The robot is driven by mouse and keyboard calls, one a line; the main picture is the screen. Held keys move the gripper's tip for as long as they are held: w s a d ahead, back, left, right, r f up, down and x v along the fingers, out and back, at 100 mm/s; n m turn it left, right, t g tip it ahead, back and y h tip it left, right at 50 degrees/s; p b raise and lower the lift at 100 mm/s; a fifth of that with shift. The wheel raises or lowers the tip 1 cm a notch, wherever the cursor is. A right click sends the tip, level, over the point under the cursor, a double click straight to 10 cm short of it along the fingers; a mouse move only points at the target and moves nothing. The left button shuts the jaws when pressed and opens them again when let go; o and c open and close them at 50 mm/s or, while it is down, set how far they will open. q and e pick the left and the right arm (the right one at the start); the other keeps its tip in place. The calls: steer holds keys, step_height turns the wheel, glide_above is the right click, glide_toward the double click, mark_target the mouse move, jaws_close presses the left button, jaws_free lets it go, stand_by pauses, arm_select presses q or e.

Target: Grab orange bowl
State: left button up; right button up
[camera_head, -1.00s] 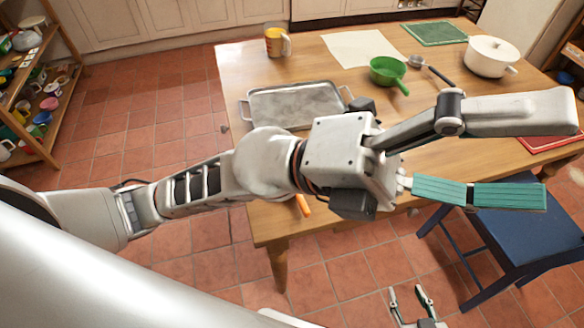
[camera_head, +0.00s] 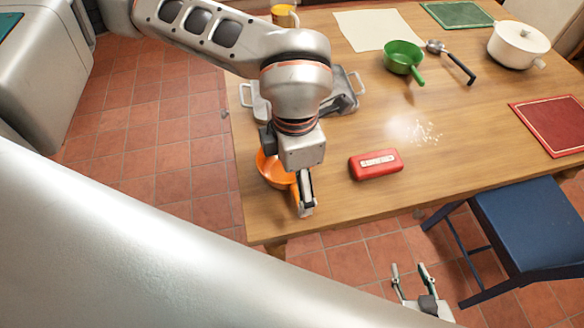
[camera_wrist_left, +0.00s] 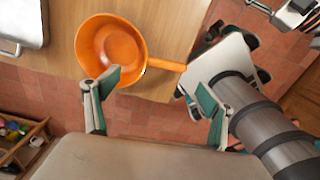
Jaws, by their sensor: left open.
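The orange bowl (camera_head: 268,170) stands near the left front edge of the wooden table, partly hidden behind my left arm and gripper. In the left wrist view the orange bowl (camera_wrist_left: 112,45) is fully round, with its orange handle (camera_wrist_left: 166,65) pointing right. My left gripper (camera_head: 305,205) is above the handle side of the bowl, fingers pointing down. In the left wrist view my left gripper (camera_wrist_left: 160,88) is open, its teal-padded fingers wide apart with the handle showing between and beyond them. It holds nothing. My right gripper (camera_head: 412,275) is open and empty, low in front of the table.
A red box (camera_head: 376,164) lies right of the bowl. A metal tray (camera_head: 345,95) is behind it, partly covered by my arm. A green pan (camera_head: 403,58), ladle (camera_head: 452,62) and white pot (camera_head: 518,45) stand farther back. A blue chair (camera_head: 530,225) is at the front right.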

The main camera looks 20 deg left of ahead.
arm_select(q)
step_height(320, 180, down, 2)
steer(key=shift+s, duration=0.1)
steer(key=shift+d+f, duration=0.25)
steer(key=shift+f, duration=1.1)
steer(key=shift+d+f, duration=0.25)
steer(key=shift+f, duration=1.05)
steer(key=c, duration=1.7)
steer(key=shift+o, duration=0.2)
steer(key=shift+r, duration=0.1)
